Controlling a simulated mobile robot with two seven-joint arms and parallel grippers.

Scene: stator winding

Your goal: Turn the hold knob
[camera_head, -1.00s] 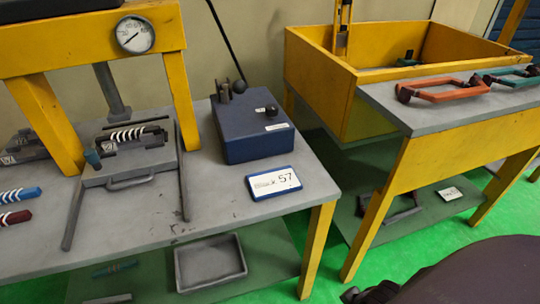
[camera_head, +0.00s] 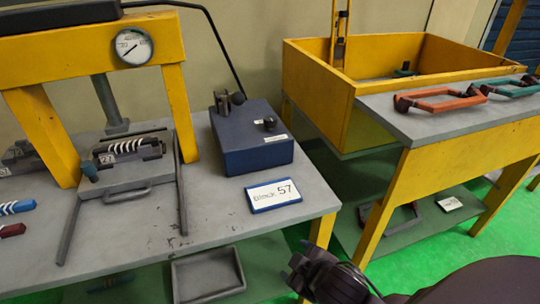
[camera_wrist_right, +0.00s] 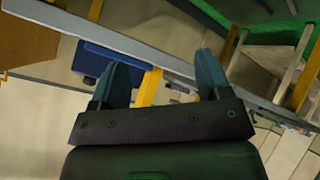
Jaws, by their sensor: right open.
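A dark blue box (camera_head: 250,140) stands on the grey workbench at the back wall. A small black knob (camera_head: 270,123) sits on its top, with white labels beside it; I cannot read which knob is the hold knob. A dark metal fitting with a ball (camera_head: 238,98) is at the box's back left edge. My right gripper (camera_head: 305,258) is low in front of the bench's right front corner, well apart from the box. In the right wrist view my right gripper (camera_wrist_right: 163,75) has its two fingers apart with nothing held. My left gripper is out of view.
A yellow press frame (camera_head: 180,100) with a gauge (camera_head: 133,45) and a stator fixture (camera_head: 128,148) stand at the left. A second bench (camera_head: 440,122) and a yellow bin (camera_head: 330,95) are at the right.

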